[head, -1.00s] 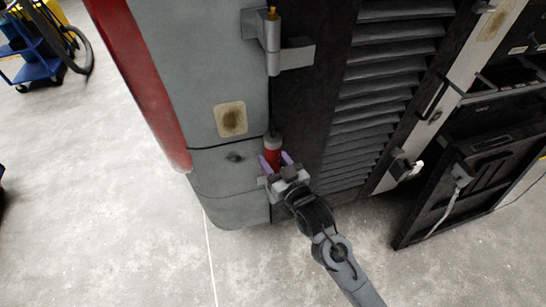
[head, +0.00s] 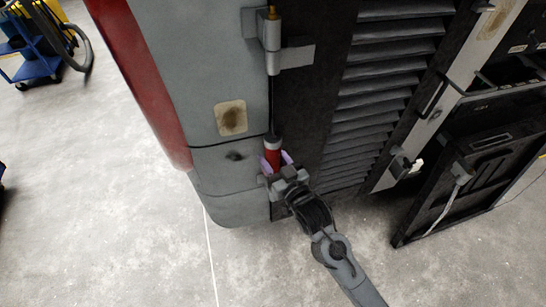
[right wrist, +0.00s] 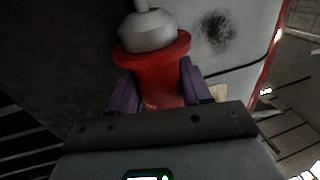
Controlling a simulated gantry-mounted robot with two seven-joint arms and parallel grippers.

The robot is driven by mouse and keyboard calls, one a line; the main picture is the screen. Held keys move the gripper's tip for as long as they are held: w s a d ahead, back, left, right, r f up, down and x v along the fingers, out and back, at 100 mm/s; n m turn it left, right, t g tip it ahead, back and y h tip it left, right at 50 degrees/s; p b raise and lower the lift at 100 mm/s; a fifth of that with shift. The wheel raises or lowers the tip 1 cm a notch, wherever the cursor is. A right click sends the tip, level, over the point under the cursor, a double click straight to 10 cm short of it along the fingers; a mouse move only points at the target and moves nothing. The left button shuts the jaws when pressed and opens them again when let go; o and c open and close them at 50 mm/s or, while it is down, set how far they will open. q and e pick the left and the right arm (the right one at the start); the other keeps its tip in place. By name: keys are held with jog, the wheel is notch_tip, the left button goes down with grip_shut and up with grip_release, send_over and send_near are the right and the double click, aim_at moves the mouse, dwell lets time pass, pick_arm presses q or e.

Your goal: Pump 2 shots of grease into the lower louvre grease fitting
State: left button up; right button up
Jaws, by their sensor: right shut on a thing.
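My right gripper (head: 275,164) is at the lower corner of the grey coach body, its purple fingers on both sides of a red grease gun (head: 272,152). It is shut on the gun's red body. In the right wrist view, the grease gun (right wrist: 160,88) stands between the fingers, with a wide red collar and a grey cap above it. A hinge (head: 271,42) with a brass-coloured tip is higher up, beside the louvre panel (head: 385,90). I cannot make out the lower grease fitting; my gripper covers part of that corner. My left gripper is not in view.
An open dark panel (head: 472,185) hangs low at the right, with a pale cable on it. A blue cart (head: 38,66) stands far off at the upper left. The pale floor (head: 110,210) in front of the coach is clear.

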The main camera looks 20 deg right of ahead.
dwell(0.5)
jog(key=shift+r+p, duration=0.1)
jog(key=shift+p, duration=0.4)
dwell(0.8)
jog(key=shift+f, duration=0.65)
jog(key=shift+f+b, duration=0.4)
jog(key=shift+f, duration=0.05)
dwell(0.5)
jog(key=shift+r+p, duration=0.4)
jog(key=shift+p, duration=0.1)
jog(key=shift+r, duration=0.2)
jog(key=shift+r+p, duration=0.35)
jog(key=shift+p, duration=0.25)
jog(key=shift+r, duration=0.15)
